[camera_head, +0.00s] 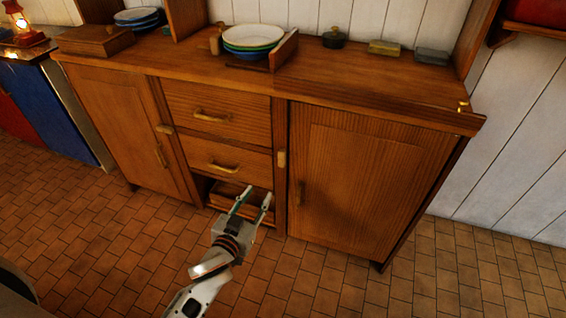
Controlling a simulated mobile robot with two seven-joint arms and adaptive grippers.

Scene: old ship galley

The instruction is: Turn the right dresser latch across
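The right dresser latch (282,160) is a small pale wooden block on the post between the drawers and the right door (370,175). It stands upright, with its long side vertical. The right door looks closed. My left gripper (256,194) is open, its two fingers apart and pointing up toward the dresser. It shows below and a little left of the latch, in front of the low open compartment (222,196). Nothing shows between the fingers, and the latch is clear of them. My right gripper is out of view.
The left latch (165,129) lies nearly level beside the left door (125,130). Two drawers with brass handles (212,116) fill the middle. Stacked bowls (253,38), a small dark pot (334,38) and small boxes stand on the top. The tiled floor in front is clear.

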